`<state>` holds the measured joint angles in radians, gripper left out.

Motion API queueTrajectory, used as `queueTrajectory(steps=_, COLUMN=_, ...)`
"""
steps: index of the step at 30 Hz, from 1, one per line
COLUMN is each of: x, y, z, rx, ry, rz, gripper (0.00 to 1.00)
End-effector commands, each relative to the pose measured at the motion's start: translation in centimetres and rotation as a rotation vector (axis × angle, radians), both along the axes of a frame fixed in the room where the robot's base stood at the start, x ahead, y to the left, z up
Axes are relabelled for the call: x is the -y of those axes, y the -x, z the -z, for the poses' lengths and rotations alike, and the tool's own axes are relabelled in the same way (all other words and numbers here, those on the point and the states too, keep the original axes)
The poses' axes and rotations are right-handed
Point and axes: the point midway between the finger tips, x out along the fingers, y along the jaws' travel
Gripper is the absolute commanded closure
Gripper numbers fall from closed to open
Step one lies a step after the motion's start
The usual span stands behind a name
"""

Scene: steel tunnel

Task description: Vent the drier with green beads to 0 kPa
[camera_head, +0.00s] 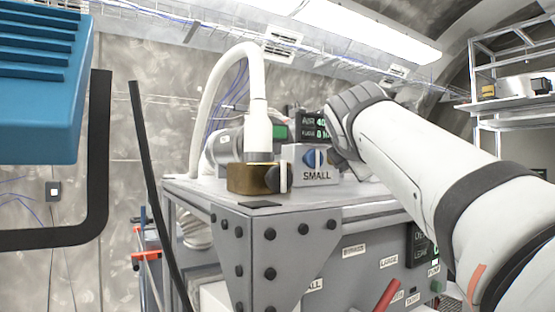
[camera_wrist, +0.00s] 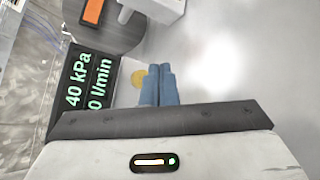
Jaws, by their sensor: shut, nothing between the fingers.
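My gripper (camera_wrist: 160,70) shows in the wrist view with its two blue fingers together and nothing between them. A yellow round part (camera_wrist: 138,77) lies just left of the fingertips; I cannot tell whether they touch. A dark display (camera_wrist: 88,80) to the left reads 40 kPa and 0 l/min. An orange panel (camera_wrist: 94,15) sits on a grey rounded body in the wrist view.
A red handle (camera_head: 388,297) juts from the front. A blue case (camera_head: 40,90) fills the upper left.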

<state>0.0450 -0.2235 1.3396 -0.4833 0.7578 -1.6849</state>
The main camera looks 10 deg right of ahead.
Motion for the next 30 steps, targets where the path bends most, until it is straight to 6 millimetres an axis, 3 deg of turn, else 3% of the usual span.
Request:
queueTrajectory(steps=8, x=-0.56, y=-1.32, z=-0.08, rx=0.001, ry=0.001, rz=0.0, gripper=1.0)
queueTrajectory(steps=30, x=-0.45, y=-1.31, z=-0.05, rx=0.001, ry=0.001, rz=0.002, gripper=1.0)
